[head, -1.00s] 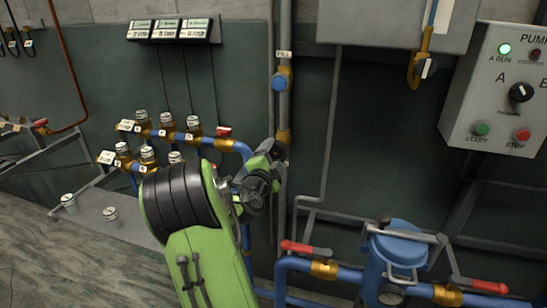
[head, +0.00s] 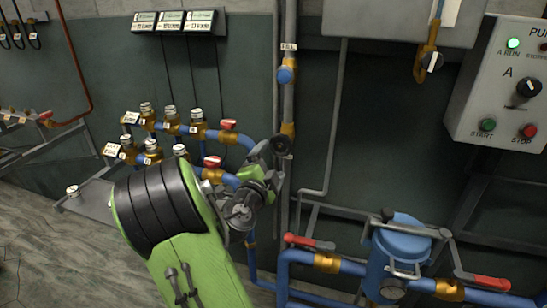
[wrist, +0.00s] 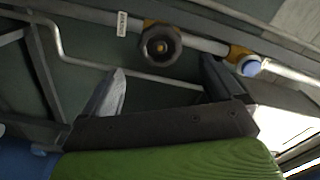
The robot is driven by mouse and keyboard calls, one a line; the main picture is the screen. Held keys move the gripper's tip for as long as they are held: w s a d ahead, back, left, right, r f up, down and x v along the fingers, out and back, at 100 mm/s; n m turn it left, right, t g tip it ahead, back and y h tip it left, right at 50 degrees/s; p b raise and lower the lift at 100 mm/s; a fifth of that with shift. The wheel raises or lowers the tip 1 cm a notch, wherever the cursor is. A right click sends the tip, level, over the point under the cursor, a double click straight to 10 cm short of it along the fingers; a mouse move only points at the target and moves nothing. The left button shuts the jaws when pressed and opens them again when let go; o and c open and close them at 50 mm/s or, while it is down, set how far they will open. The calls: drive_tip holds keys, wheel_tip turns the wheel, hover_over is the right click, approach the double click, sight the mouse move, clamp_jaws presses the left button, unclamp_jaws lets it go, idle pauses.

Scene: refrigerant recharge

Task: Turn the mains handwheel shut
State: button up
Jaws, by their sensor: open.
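The mains handwheel (wrist: 160,44) is a dark round wheel with a paler hub on a brass valve body, set in a grey pipe (wrist: 205,45). A small white label (wrist: 122,24) sits on the pipe beside it. My gripper (wrist: 162,68) is open in the wrist view, one finger on each side of the wheel's position. The wheel shows in the gap, beyond the fingertips, and nothing is held. In the head view my green wrist reaches the vertical pipe (head: 287,105) and covers much of the valve area, so contact with the wheel cannot be told.
A blue-capped valve (head: 285,75) sits higher on the same pipe, close to my right finger in the wrist view. Blue pipework with red levers (head: 309,242) and a blue canister (head: 401,245) stand right of my arm. Several brass valves (head: 198,128) stand left. A pump panel (head: 510,85) hangs right.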

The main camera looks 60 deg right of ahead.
sight(279, 147)
drive_tip(key=d+n+p, duration=0.2)
drive_tip(key=n, duration=0.2)
drive_tip(key=d+n+p, duration=0.2)
drive_tip(key=n+p, duration=0.1)
drive_tip(key=n, duration=0.1)
drive_tip(key=w+d+n+p, duration=0.1)
drive_tip(key=d+n+p, duration=0.1)
drive_tip(key=n+p, duration=0.1)
drive_tip(key=shift+d+r+n, duration=0.15)
drive_tip(key=shift+d+n, duration=0.05)
drive_tip(key=shift+n, duration=0.7)
drive_tip(key=shift+w+d+p, duration=0.1)
drive_tip(key=shift+d+p, duration=0.2)
drive_tip(key=shift+p, duration=0.05)
drive_tip(key=shift+c, duration=0.2)
drive_tip(key=shift+f, duration=0.2)
drive_tip(key=c, duration=1)
drive_tip(key=shift+b, duration=0.4)
drive_tip(key=shift+a+f+m+b, duration=0.1)
drive_tip(key=shift+m+b, duration=0.4)
drive_tip(key=shift+b, duration=0.35)
drive_tip(key=o, duration=1)
